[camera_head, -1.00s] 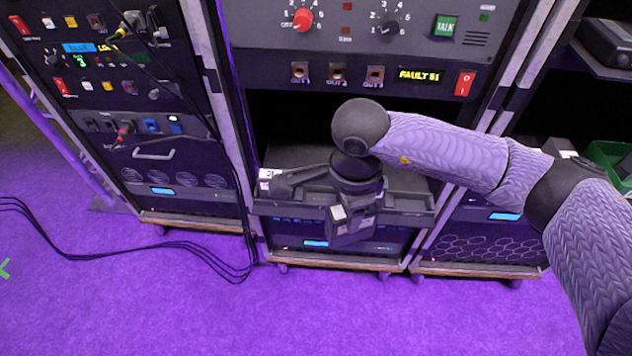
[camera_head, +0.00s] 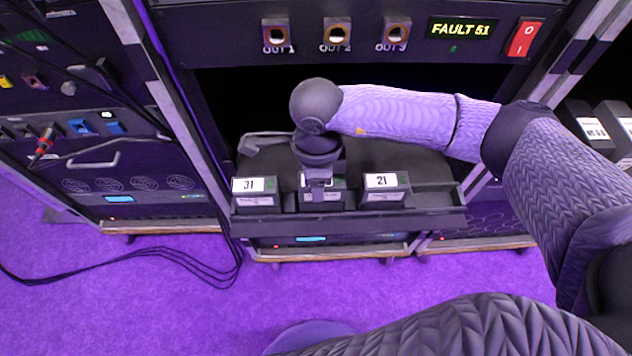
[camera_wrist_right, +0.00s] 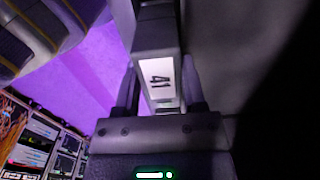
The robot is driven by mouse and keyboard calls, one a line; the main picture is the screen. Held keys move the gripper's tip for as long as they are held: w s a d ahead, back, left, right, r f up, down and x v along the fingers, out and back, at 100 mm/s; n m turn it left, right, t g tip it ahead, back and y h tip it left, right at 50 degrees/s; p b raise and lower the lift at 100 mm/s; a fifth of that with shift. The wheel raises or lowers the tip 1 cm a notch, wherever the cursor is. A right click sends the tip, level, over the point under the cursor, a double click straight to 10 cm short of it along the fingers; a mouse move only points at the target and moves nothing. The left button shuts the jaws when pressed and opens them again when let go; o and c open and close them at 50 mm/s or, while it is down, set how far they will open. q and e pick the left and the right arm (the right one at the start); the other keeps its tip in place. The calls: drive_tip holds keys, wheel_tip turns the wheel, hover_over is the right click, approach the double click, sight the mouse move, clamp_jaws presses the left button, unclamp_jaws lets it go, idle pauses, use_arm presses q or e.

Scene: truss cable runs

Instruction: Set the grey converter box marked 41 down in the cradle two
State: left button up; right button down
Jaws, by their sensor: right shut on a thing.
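The grey converter box marked 41 (camera_wrist_right: 157,77) is between the two fingers of my right gripper (camera_wrist_right: 160,95) in the right wrist view. In the head view my right gripper (camera_head: 318,176) points down over a dark tray (camera_head: 420,222), shut on the box (camera_head: 322,200). The box is between a box marked 31 (camera_head: 255,192) on the left and a box marked 21 (camera_head: 385,188) on the right. Its number is not readable there. I cannot tell whether it touches the tray floor. No cradle number shows. My left gripper is not in view.
A rack panel with OUT sockets and a FAULT 51 display (camera_head: 462,28) stands above the tray. More labelled boxes (camera_head: 597,128) sit on the right. Black cables (camera_head: 170,262) lie on the purple floor at the left.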

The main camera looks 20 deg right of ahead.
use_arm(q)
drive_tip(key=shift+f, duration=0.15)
use_arm(e)
drive_tip(key=shift+f, duration=0.35)
drive_tip(key=c, duration=0.5)
unclamp_jaws()
drive_tip(key=shift+o, duration=1.7)
use_arm(q)
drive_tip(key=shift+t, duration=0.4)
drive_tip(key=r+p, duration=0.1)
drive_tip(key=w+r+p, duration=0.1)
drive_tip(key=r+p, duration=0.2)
drive_tip(key=p, duration=0.1)
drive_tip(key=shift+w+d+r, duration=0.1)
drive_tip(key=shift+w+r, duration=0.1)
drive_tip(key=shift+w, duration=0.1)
use_arm(e)
wheel_tip(320, 180, up, 12)
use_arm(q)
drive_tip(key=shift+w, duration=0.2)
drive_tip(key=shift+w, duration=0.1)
